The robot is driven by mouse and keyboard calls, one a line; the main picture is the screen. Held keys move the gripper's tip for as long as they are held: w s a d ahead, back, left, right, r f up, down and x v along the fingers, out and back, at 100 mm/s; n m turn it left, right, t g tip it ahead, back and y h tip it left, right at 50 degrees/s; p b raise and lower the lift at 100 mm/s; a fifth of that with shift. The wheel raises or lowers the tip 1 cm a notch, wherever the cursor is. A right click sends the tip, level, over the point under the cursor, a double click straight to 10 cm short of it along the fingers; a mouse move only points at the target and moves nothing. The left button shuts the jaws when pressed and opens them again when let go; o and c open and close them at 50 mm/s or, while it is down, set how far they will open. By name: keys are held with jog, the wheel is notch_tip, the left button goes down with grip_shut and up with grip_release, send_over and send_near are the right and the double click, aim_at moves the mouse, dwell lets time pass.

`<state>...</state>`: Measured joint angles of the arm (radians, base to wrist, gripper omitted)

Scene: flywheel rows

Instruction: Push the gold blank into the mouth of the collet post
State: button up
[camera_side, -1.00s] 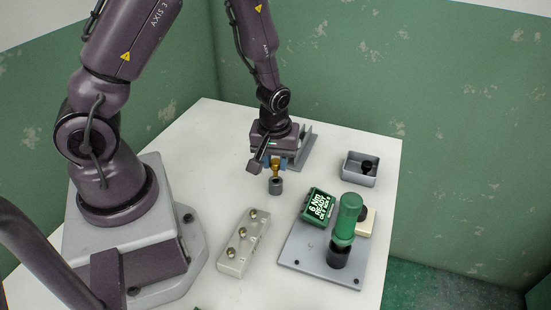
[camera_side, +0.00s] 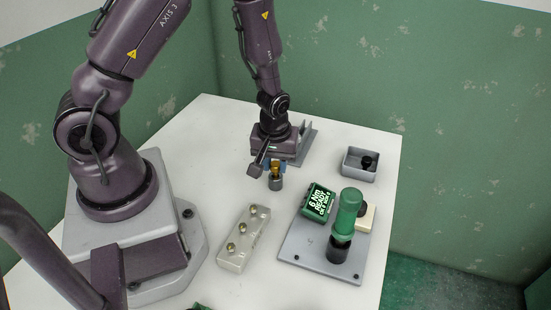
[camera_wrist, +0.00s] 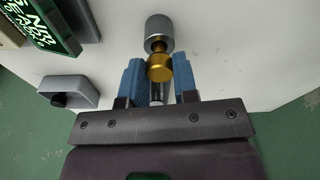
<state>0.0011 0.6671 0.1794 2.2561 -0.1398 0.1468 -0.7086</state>
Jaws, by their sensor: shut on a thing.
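The gold blank (camera_side: 275,169) is between the blue fingers of my gripper (camera_side: 274,164), which is shut on it. The grey cylindrical collet post (camera_side: 276,184) stands upright on the white table directly below the blank. In the wrist view, the gold blank (camera_wrist: 159,68) shows a wide round body and a narrower neck towards the collet post (camera_wrist: 158,30). The blue fingers (camera_wrist: 160,82) lie on both sides of it. The blank's lower end is at the post's mouth; how deep it sits there I cannot tell.
A pale block with several round studs (camera_side: 243,240) lies in front of the post. To the right are a grey plate (camera_side: 312,262) with a green-topped tool (camera_side: 347,215), a green display box (camera_side: 318,201) and a grey bin (camera_side: 347,165). A grey bracket (camera_side: 303,140) stands behind my gripper.

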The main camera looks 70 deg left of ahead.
jog(key=shift+f, duration=0.85)
jog(key=shift+r, duration=0.1)
jog(key=shift+r, duration=1.5)
jog(key=shift+f, duration=1.65)
dwell(0.3)
jog(key=o, duration=1)
jog(key=shift+r, duration=0.1)
jog(key=r, duration=0.4)
jog(key=d+r, duration=0.1)
jog(key=r, duration=0.3)
jog(key=s+r, duration=0.1)
jog(key=r, duration=0.3)
jog(key=shift+d+r, duration=0.15)
jog(key=shift+r, duration=0.25)
